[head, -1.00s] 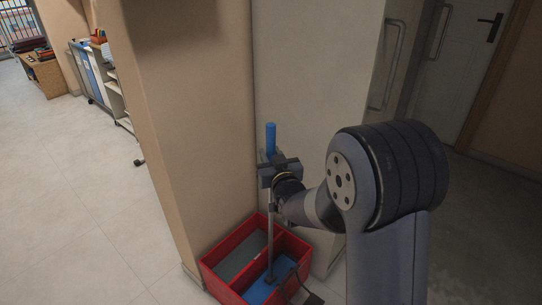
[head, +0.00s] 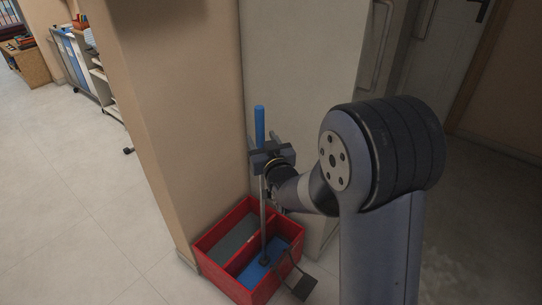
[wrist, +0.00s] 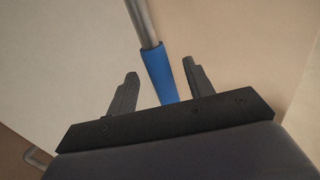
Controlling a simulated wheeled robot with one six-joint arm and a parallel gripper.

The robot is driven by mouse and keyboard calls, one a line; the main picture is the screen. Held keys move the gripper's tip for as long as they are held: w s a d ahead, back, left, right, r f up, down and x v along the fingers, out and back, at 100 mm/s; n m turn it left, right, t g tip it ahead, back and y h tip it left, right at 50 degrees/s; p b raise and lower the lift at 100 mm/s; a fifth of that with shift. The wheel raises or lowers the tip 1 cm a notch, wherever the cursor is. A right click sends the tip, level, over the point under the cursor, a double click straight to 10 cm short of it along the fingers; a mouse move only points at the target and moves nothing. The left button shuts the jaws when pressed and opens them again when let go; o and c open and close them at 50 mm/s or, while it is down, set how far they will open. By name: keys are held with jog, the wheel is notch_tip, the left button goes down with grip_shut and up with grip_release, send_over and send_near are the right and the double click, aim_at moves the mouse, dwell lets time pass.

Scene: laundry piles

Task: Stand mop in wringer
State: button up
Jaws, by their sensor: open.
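The mop stands nearly upright, with a blue grip (head: 260,122) at its top and a thin grey pole (head: 263,215) below. Its foot is in the right compartment of a red two-part bucket (head: 222,262), at a blue surface (head: 252,274); I cannot tell whether that is the wringer or the mop head.
The bucket stands on the floor by a beige wall corner (head: 160,130) and a pale panel (head: 300,100). A dark pedal-like part (head: 300,287) juts from its right front. A shelf cart (head: 85,65) stands far left. The tiled floor (head: 80,190) at left is clear.

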jog(key=v, duration=1)
jog(key=shift+s, duration=0.2)
dwell(0.9)
